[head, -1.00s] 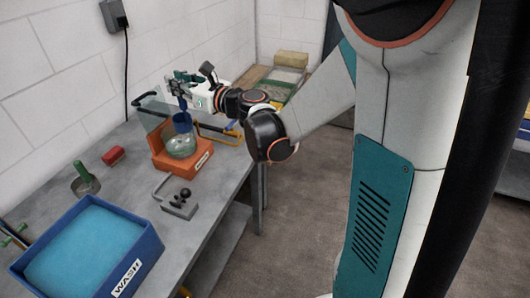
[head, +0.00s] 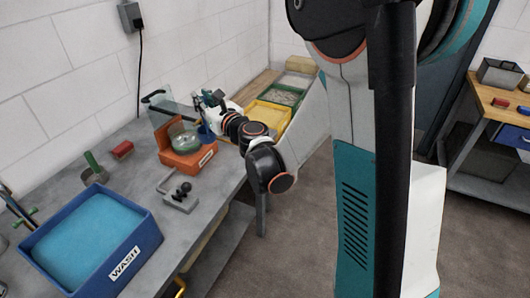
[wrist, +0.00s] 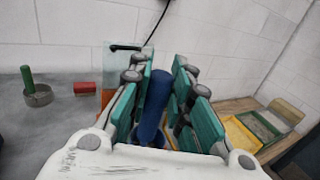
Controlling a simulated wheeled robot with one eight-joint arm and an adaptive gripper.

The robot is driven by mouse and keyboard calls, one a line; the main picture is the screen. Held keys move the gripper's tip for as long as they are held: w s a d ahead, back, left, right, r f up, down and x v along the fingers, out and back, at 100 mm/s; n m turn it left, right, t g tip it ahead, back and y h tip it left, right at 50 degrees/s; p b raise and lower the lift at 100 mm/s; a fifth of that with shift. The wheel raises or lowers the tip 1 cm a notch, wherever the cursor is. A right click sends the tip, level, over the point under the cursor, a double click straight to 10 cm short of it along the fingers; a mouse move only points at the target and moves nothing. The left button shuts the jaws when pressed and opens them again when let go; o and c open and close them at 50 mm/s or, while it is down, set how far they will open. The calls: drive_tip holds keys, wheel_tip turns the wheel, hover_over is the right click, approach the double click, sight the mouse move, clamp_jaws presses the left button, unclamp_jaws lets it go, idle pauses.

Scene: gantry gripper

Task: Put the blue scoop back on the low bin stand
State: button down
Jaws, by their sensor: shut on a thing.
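The blue scoop (head: 204,132) is in my gripper (head: 207,103), just right of a glass bowl on an orange weighing scale (head: 190,158). In the wrist view, the scoop's blue handle (wrist: 153,103) stands between the teal fingers of my gripper (wrist: 163,72), which are shut on it. The low bin stand (head: 262,82) is wooden, at the far end by the wall, and carries a yellow bin (head: 267,116) and a green bin (head: 281,94). In the wrist view the stand (wrist: 232,105) is at the right.
A clear panel with a dark bar (head: 163,108) stands behind the scale. A blue WASH tub (head: 137,262), a green-handled tool (head: 94,170), a red block (head: 122,149) and a grey fixture (head: 178,196) are on the bench. Another bench (head: 490,85) stands at right.

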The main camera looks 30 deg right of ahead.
drive_tip(key=f+h, duration=0.1)
drive_tip(key=w+d+f+m+h, duration=0.1)
drive_tip(key=f, duration=0.1)
drive_tip(key=f+m+h, duration=0.1)
drive_tip(key=shift+w+d+f, duration=0.15)
drive_tip(key=shift+w+f, duration=0.05)
drive_tip(key=shift+w, duration=0.2)
